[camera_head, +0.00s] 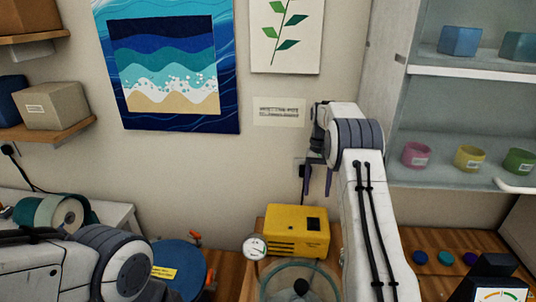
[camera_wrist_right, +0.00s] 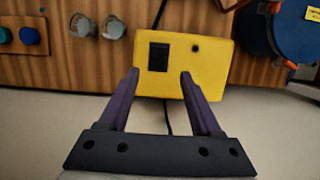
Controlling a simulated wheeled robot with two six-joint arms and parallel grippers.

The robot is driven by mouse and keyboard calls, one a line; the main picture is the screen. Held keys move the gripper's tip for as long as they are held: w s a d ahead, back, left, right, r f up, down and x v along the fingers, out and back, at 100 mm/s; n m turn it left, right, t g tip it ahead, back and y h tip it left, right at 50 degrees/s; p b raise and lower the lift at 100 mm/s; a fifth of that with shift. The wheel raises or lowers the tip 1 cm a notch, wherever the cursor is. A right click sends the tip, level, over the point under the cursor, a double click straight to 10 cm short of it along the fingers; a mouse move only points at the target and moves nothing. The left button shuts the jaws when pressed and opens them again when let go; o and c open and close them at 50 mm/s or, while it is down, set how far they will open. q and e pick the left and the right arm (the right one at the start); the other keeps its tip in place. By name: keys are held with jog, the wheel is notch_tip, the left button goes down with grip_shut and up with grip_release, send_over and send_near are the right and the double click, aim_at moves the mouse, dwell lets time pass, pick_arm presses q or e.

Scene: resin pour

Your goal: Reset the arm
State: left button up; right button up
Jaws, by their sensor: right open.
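My right arm rises at the right centre of the head view. Its gripper (camera_head: 318,180) points down near the wall, above and behind the yellow box (camera_head: 297,231). In the right wrist view the gripper (camera_wrist_right: 160,84) has its two purple fingers wide apart with nothing between them. The yellow box (camera_wrist_right: 185,62) lies beyond the fingertips, with a black switch on it. My left arm comes in at the lower left of the head view; its gripper is out of the picture.
A blue disc (camera_head: 180,268) is at left. A glass-shelved cabinet (camera_head: 463,125) with coloured jars stands at right. Coloured knobs (camera_head: 445,257) sit on the wooden bench.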

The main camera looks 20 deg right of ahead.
jog(key=shift+a, duration=0.1)
jog(key=s+a+r+n+b, duration=0.2)
jog(key=a+r+n, duration=0.15)
jog(key=a, duration=1.15)
jog(key=s+a+r+n+t+h+b, duration=0.15)
jog(key=s+a+n, duration=0.25)
jog(key=s+a, duration=0.8)
pick_arm(q)
notch_tip(320, 180, down, 5)
jog(key=shift+f+b, duration=0.15)
jog(key=shift+b, duration=0.7)
pick_arm(e)
jog(key=s+a+f+n, duration=0.2)
jog(key=s, duration=0.8)
jog(key=s+a+f+n+t+y, duration=0.1)
jog(key=s+a+f+n, duration=0.2)
jog(key=s, duration=0.7)
pick_arm(q)
jog(key=shift+d, duration=0.15)
pick_arm(e)
jog(key=shift+s, duration=0.1)
